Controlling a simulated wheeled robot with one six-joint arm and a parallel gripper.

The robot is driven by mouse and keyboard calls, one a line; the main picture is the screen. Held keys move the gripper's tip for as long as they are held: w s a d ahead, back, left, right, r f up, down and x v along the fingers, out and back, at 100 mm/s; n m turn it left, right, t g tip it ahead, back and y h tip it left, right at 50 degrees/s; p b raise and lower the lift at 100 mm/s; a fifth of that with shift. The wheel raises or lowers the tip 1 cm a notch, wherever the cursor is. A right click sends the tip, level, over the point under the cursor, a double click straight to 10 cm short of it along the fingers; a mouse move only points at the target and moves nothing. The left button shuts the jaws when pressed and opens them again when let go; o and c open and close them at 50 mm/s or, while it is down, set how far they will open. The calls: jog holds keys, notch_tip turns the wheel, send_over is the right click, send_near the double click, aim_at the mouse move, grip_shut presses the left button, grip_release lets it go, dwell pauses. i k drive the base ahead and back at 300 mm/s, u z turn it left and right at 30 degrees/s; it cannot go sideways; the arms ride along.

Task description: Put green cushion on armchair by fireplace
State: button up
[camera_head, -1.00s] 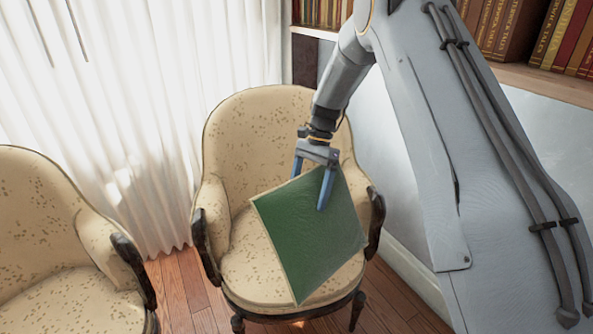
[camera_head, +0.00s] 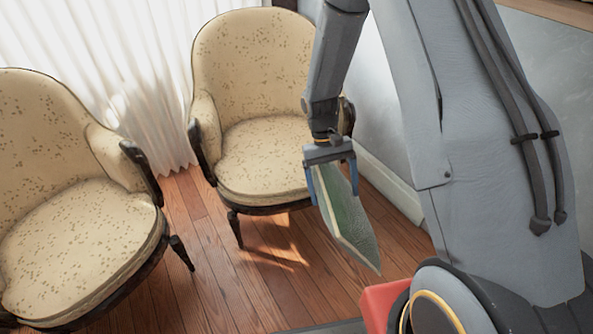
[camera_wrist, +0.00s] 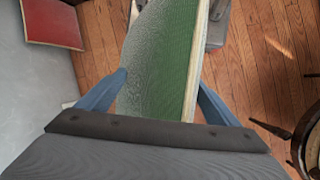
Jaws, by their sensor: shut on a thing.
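My gripper (camera_head: 332,183) is shut on the green cushion (camera_head: 349,222), which hangs below it, tilted and seen nearly edge-on, above the wooden floor. In the wrist view the green cushion (camera_wrist: 160,62) stands between the two blue fingers of my gripper (camera_wrist: 160,92). An armchair (camera_head: 262,150) with cream speckled cloth stands by the curtain, behind and left of my gripper, its seat empty. A second such armchair (camera_head: 75,230) stands at the left, also empty. No fireplace is in view, so I cannot tell which chair is by it.
A white curtain (camera_head: 110,60) hangs behind the chairs. A grey wall (camera_head: 385,130) with a white skirting board runs at the right. The wooden floor (camera_head: 265,285) is clear between the chairs and my base. A red panel (camera_wrist: 52,22) shows in the wrist view.

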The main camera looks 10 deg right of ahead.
aim_at(84, 224)
jog(key=z, duration=1.5)
jog(key=k, duration=1.5)
jog(key=u, duration=2.1)
jog(key=i, duration=0.5)
jog(key=u, duration=0.05)
